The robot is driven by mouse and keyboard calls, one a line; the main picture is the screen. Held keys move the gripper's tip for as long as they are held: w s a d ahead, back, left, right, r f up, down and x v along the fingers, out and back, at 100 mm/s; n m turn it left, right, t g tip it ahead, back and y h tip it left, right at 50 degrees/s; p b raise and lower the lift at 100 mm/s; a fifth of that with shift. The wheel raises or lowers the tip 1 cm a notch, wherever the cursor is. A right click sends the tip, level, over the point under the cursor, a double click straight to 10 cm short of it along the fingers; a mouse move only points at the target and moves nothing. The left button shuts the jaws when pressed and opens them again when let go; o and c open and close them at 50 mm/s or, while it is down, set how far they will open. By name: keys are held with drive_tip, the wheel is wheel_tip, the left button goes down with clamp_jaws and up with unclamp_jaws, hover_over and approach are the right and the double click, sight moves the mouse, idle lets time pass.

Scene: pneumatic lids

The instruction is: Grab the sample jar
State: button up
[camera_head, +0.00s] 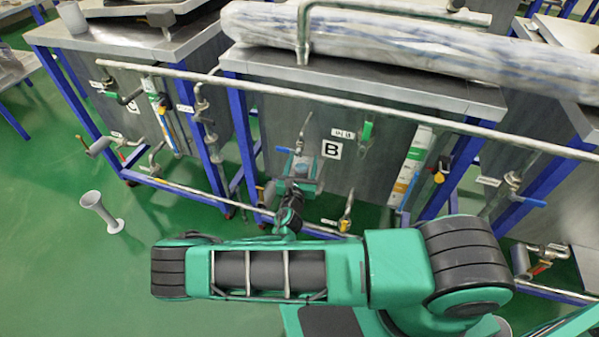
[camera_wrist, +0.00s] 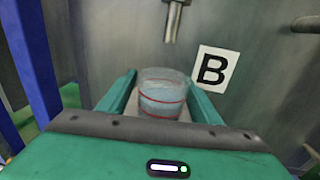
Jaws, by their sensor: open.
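The sample jar (camera_wrist: 161,92) is a clear cup with red lines and a pale bluish content, seen in the wrist view. It stands between the two fingers of my gripper (camera_wrist: 160,103), below a metal spout (camera_wrist: 174,20). The fingers are open, one on each side of the jar; I cannot tell whether either touches it. In the head view my gripper (camera_head: 302,172) is in front of the tank marked B (camera_head: 332,149), under its tap. The jar is too small to make out clearly there.
Blue frame legs (camera_head: 246,160) and a low pipe (camera_head: 185,192) stand near my arm. Valves with coloured handles (camera_head: 346,214) stick out from the tank fronts. A grey flared stand (camera_head: 102,212) is on the green floor at left, with free floor around it.

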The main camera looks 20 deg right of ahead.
drive_tip(key=c, duration=1.2)
drive_tip(key=shift+r, duration=0.1)
